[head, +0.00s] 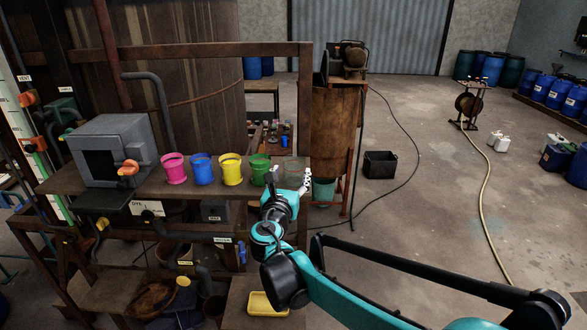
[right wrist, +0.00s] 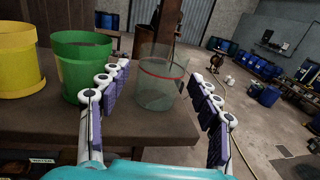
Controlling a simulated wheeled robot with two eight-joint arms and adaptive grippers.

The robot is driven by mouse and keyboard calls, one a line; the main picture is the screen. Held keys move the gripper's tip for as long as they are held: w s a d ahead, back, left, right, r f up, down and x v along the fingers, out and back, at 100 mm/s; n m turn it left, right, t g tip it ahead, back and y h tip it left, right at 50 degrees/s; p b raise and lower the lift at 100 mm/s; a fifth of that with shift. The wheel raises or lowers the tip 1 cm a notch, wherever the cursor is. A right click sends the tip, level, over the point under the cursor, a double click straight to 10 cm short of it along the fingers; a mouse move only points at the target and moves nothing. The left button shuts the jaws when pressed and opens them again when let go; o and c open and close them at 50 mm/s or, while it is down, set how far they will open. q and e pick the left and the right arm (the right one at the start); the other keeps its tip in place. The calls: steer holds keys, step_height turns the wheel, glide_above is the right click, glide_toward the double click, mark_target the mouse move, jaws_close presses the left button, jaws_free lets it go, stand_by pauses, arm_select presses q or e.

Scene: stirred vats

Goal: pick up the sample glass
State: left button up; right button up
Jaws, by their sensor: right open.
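The sample glass (right wrist: 160,85) is a clear, open-topped glass with a thin red ring around it. It stands upright at the right end of the brown shelf (right wrist: 150,126). In the head view the glass (head: 295,168) shows only faintly at the shelf's end. My right gripper (right wrist: 160,74) is open, with one finger to the left of the glass and one to the right. The glass is ahead of and between the fingers, and I see no grip on it. In the head view the right gripper (head: 289,180) reaches the shelf from the front. My left gripper is not in view.
A green pot (head: 260,168) stands close left of the glass, near the left finger. Yellow (head: 231,169), blue (head: 202,169) and pink (head: 174,168) pots continue the row, then a grey box (head: 112,150). A rusty post (head: 305,110) rises by the shelf end. Open floor lies right.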

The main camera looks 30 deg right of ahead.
steer(key=p+x, duration=0.1)
steer(key=x, duration=0.3)
steer(key=shift+d+r, duration=0.2)
steer(key=shift+d, duration=0.05)
steer(key=c, duration=1.2)
steer(key=shift+r, duration=0.15)
